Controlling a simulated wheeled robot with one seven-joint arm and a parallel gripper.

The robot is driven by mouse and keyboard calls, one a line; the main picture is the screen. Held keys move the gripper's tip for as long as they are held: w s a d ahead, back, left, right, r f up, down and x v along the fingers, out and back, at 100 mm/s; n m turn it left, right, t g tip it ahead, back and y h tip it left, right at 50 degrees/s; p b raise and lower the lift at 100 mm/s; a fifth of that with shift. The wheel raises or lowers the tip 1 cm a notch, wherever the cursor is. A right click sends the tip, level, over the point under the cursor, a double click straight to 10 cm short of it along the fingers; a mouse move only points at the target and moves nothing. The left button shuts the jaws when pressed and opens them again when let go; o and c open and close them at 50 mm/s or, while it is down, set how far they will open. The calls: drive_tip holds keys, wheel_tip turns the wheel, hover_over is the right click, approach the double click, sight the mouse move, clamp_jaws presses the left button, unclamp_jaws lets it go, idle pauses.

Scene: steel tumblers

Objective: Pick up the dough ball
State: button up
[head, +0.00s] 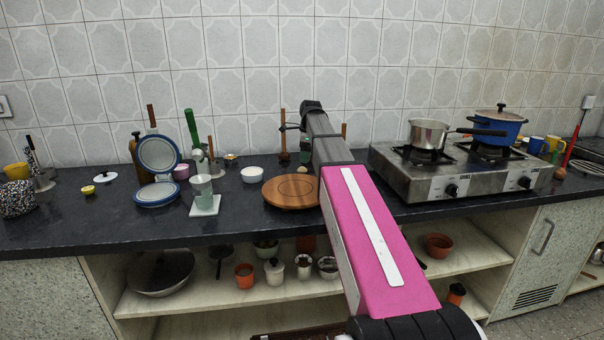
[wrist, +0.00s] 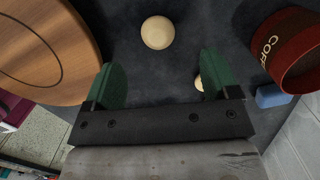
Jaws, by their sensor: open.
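A pale cream dough ball (wrist: 158,32) lies on the dark counter in the wrist view, ahead of my gripper (wrist: 160,75) and roughly centred between its fingers. The two green fingers are spread wide, with nothing between them. A second small cream thing (wrist: 199,83) is mostly hidden by the right finger, so I cannot tell what it is. In the head view my arm reaches over the counter, and the gripper is largely hidden behind it. A small beige spot (head: 301,169) shows beside the arm there, too small to identify.
A round wooden board (wrist: 40,52) lies close on the left, and also shows in the head view (head: 278,194). A dark red container lettered "COFF" (wrist: 292,50) is close on the right, with a small blue block (wrist: 272,97). The steel stove (head: 455,178) stands right of my arm.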

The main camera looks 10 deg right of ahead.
sight(302, 172)
drive_tip(key=shift+a+f, duration=0.15)
drive_tip(key=shift+f, duration=0.9)
drive_tip(key=shift+a+f, duration=0.2)
drive_tip(key=shift+f, duration=0.8)
drive_tip(key=shift+a+f, duration=0.15)
drive_tip(key=shift+f, duration=0.9)
drive_tip(key=c, duration=1)
